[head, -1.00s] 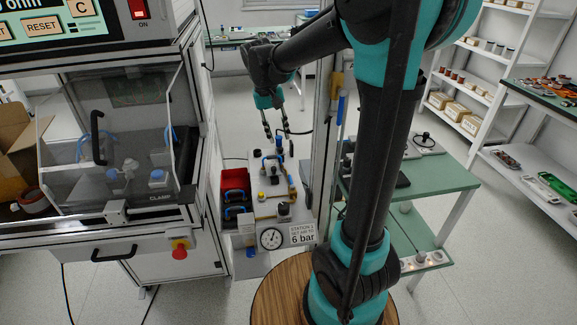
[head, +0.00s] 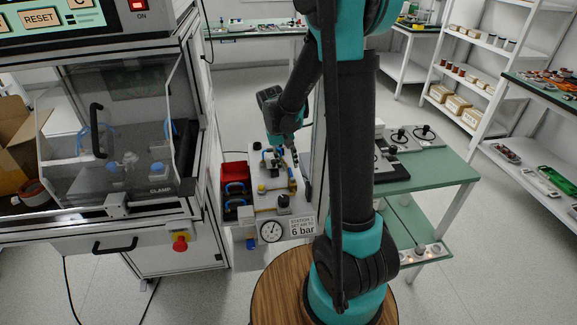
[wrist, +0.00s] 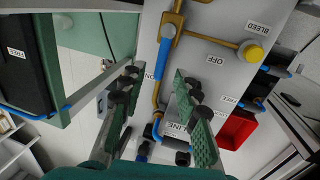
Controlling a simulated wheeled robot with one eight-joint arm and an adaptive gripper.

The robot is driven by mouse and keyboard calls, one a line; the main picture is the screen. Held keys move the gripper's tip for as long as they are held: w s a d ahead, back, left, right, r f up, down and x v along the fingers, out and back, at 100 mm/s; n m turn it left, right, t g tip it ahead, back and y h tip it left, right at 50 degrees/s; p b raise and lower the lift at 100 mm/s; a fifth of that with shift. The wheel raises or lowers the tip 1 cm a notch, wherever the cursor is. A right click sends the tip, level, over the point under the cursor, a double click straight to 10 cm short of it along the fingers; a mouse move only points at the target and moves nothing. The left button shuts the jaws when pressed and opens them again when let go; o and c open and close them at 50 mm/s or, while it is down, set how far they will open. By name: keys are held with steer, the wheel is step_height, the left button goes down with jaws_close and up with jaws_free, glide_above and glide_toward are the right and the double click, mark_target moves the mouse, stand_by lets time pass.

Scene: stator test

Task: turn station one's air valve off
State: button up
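Station one's air panel (head: 262,207) stands left of my arm in the head view, with a round gauge and a "6 bar" sign. In the wrist view the valve's blue lever (wrist: 163,57) hangs from a brass valve body (wrist: 169,29), in line with the brass pipe. An "OFF" label (wrist: 215,59) is right of the lever. My gripper (wrist: 156,76) is open, its green padded fingers spread on either side of the lever's lower end. I see no contact. In the head view my gripper (head: 284,148) is over the panel's upper part, its fingertips hard to make out.
A yellow bleed knob (wrist: 253,52) sits right of the lever on a brass branch pipe. A red bin (head: 235,174) stands left of the panel. A clear-doored test cabinet (head: 110,150) is farther left. A green cart (head: 440,172) stands right of my arm.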

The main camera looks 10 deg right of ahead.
steer(key=shift+d+f, duration=0.15)
steer(key=shift+f, duration=0.6)
steer(key=shift+c, duration=0.2)
jaws_close()
